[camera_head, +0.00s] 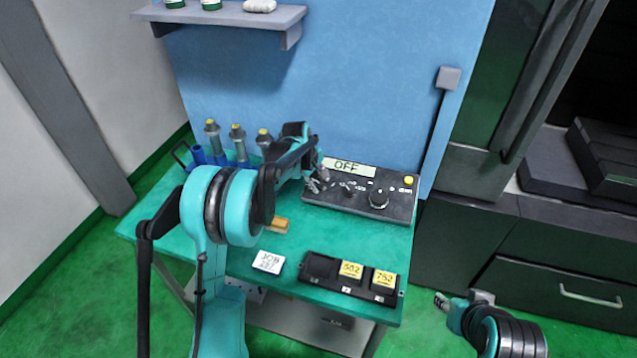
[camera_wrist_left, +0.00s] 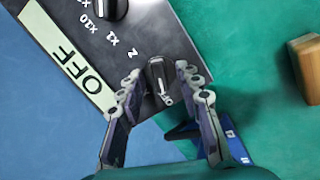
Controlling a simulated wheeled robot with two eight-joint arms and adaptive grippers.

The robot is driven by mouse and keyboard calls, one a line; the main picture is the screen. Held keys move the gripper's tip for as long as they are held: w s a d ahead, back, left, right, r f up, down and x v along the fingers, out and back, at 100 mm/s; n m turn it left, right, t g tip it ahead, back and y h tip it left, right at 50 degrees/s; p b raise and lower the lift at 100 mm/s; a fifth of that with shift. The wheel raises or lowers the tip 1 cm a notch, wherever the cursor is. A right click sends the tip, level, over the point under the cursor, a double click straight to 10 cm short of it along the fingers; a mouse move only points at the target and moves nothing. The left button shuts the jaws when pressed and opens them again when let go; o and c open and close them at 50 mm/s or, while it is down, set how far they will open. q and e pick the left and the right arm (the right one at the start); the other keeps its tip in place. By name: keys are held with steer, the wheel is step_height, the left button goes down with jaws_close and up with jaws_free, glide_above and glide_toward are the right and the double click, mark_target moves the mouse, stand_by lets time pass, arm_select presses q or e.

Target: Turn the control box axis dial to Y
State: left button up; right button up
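The dark control box (camera_head: 340,200) stands at the back of the teal table, with a display reading OFF (camera_head: 347,167). My left gripper (camera_head: 317,183) is over the box's left end. In the wrist view its fingers (camera_wrist_left: 159,74) are apart, one on each side of the dial; contact is not clear. My right gripper (camera_head: 441,300) is away from the table, low at right.
Another black knob (camera_wrist_left: 108,8) sits farther along the box; a large round knob (camera_head: 379,198) is at its right. A wooden block (camera_head: 278,226), a job card (camera_head: 268,262) and a black tray (camera_head: 318,270) with yellow blocks lie in front. Bottle-like tools (camera_head: 238,142) stand behind my arm.

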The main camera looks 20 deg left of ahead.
arm_select(q)
jaws_close()
steer(key=shift+m, duration=0.3)
steer(key=m, duration=0.3)
steer(key=shift+w+m+p, duration=0.1)
steer(key=shift+m+p, duration=0.2)
steer(key=shift+p, duration=0.1)
steer(key=m+g+y, duration=0.1)
steer(key=m, duration=0.7)
steer(key=shift+d+m+y+p, duration=0.15)
steer(key=shift+m+y+p, duration=0.15)
steer(key=shift+p, duration=0.1)
steer(key=shift+m+y, duration=0.4)
steer(key=shift+m, duration=1.9)
